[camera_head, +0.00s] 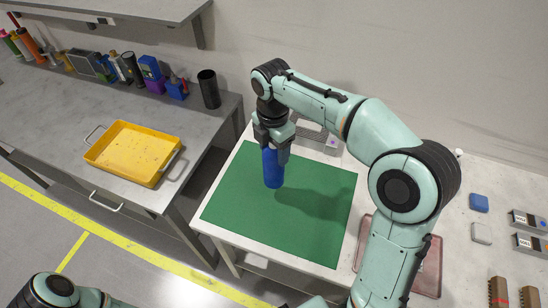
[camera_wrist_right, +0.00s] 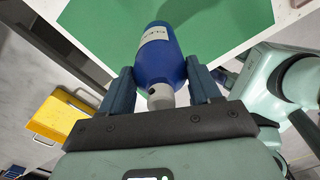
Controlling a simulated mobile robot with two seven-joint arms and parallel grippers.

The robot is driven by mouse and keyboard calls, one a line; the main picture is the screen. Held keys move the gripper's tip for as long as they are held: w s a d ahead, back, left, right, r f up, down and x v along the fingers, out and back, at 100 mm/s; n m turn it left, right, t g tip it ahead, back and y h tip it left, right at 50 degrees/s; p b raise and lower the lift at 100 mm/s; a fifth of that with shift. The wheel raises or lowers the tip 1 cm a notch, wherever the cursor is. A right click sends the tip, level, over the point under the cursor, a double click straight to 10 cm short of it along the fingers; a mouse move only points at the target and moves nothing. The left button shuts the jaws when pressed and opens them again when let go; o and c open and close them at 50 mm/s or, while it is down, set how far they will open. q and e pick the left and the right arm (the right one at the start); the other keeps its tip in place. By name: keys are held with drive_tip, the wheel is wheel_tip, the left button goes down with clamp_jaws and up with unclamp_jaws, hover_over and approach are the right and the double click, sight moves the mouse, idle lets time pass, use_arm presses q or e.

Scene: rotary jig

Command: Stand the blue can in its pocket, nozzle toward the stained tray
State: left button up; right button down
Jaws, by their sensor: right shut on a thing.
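My right gripper (camera_head: 273,148) is shut on the blue can (camera_head: 272,170) and holds it roughly upright over the green mat (camera_head: 235,200). I cannot tell whether its base touches the mat. In the right wrist view the can (camera_wrist_right: 162,58) sits between both fingers (camera_wrist_right: 160,82), with a pale label on its side and its grey nozzle end toward the camera. The nozzle's heading is unclear. A yellow tray with dark specks (camera_head: 120,152) lies on the left bench; it also shows in the wrist view (camera_wrist_right: 58,115). I cannot make out the can's pocket. My left gripper is out of view.
A grey fixture (camera_head: 312,130) stands behind the mat, partly hidden by my right arm. A reddish tray (camera_head: 430,268) lies right of the mat, also partly hidden. A black cup (camera_head: 209,89) and several bottles line the left bench. A blue block (camera_head: 479,203) lies far right.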

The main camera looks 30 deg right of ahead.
wheel_tip(320, 180, up, 13)
drive_tip(key=p, duration=0.2)
drive_tip(key=shift+w+p, duration=0.15)
drive_tip(key=shift+p, duration=0.2)
drive_tip(key=s+d+m, duration=0.1)
drive_tip(key=d+m, duration=1.7)
drive_tip(key=d, duration=0.2)
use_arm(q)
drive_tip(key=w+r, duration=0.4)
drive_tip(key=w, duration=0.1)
use_arm(e)
drive_tip(key=s+d+m, duration=0.5)
drive_tip(key=d+m, duration=0.3)
drive_tip(key=m, duration=0.1)
drive_tip(key=s+d+m, duration=0.5)
drive_tip(key=d+m, duration=0.3)
drive_tip(key=m, duration=0.1)
use_arm(q)
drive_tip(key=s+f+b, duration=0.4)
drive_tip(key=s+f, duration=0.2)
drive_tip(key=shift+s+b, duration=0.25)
drive_tip(key=shift+b, duration=0.1)
use_arm(e)
wheel_tip(320, 180, down, 20)
drive_tip(key=shift+s+d+r, duration=0.25)
drive_tip(key=shift+s, duration=0.05)
drive_tip(key=shift+f, duration=0.1)
